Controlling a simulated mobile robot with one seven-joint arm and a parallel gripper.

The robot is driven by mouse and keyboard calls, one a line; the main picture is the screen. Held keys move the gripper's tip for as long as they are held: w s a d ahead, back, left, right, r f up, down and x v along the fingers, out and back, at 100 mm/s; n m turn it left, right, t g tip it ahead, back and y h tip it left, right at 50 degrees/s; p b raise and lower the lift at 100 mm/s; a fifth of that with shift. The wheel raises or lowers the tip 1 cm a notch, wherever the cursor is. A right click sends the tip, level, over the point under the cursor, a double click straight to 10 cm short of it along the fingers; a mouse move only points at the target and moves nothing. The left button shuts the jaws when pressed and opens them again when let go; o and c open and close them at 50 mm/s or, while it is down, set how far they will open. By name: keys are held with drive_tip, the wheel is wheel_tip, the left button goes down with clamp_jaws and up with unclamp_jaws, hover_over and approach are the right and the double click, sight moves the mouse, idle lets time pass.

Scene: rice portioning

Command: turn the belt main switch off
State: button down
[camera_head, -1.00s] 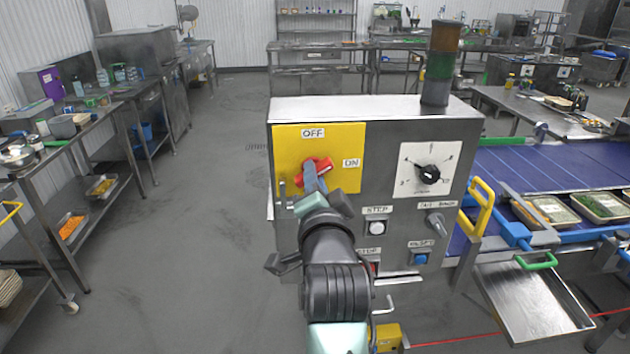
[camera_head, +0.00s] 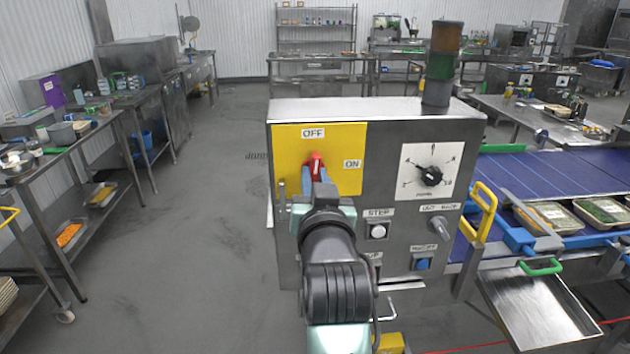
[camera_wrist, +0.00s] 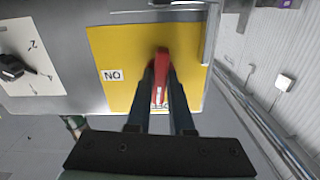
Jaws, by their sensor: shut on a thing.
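The belt main switch is a red rotary handle (camera_head: 316,165) on a yellow plate (camera_head: 345,183) at the left of the grey control box. The plate has an OFF label (camera_head: 313,132) at the top and an ON label (camera_head: 352,164) to the right. The handle stands nearly upright, its upper end toward OFF. My gripper (camera_head: 317,178) is shut on the handle from the front. In the wrist view the two dark fingers (camera_wrist: 161,90) lie on either side of the red handle (camera_wrist: 162,65). The OFF label is mostly hidden there.
The control box (camera_head: 400,135) also carries a black dial (camera_head: 430,176), a white STEP button (camera_head: 378,231), a blue button (camera_head: 422,264) and a grey lever (camera_head: 438,224). A signal tower (camera_head: 441,65) stands on top. The blue conveyor (camera_head: 560,168) with trays is to the right.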

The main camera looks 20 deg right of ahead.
drive_tip(key=shift+n, duration=0.6)
drive_tip(key=c, duration=0.8)
unclamp_jaws()
drive_tip(key=b+v, duration=0.3)
drive_tip(key=v, duration=1)
drive_tip(key=shift+b, duration=0.35)
drive_tip(key=shift+r, duration=0.1)
